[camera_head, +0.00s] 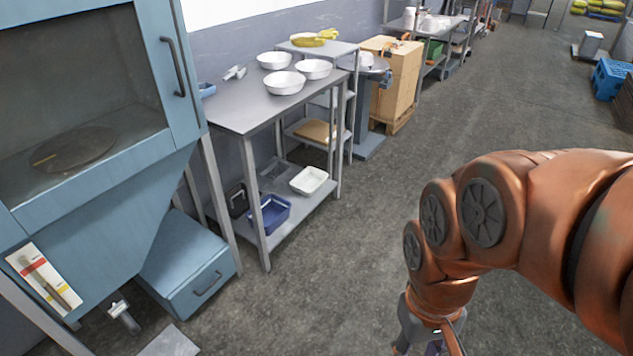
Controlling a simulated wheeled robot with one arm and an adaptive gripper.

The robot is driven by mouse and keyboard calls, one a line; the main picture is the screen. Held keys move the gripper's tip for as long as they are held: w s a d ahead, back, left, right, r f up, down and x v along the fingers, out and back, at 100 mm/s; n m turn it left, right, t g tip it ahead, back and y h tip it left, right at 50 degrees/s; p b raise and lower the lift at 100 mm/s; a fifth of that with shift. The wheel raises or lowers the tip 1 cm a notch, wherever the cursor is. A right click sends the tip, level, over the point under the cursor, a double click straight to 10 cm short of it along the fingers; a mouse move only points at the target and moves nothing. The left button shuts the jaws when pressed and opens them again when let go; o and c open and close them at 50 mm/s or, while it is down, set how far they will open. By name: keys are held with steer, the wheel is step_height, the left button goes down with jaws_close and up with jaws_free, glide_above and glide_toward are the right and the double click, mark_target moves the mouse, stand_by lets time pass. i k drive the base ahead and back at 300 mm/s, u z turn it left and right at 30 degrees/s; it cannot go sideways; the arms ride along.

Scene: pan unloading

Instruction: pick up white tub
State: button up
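A white rectangular tub (309,180) sits on the lower shelf (283,228) of a grey metal table, open side up. A dark blue tub (270,213) stands to its left on the same shelf, apart from it. My gripper (432,346) hangs low at the bottom of the picture, over the floor to the right of the table and well away from the white tub. Its fingertips are cut off by the frame edge, so its opening does not show. My copper-coloured arm fills the lower right.
The table top (240,108) carries several white round bowls (284,83). Table legs frame the lower shelf. A blue cabinet machine (90,200) stands left, with a wooden crate (392,85) behind the table. The grey floor (345,275) between table and arm is clear.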

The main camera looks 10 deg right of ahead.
mark_target(311, 179)
steer(key=z, duration=1.05)
steer(key=i, duration=3.5)
steer(key=u, duration=3.65)
steer(key=i, duration=0.2)
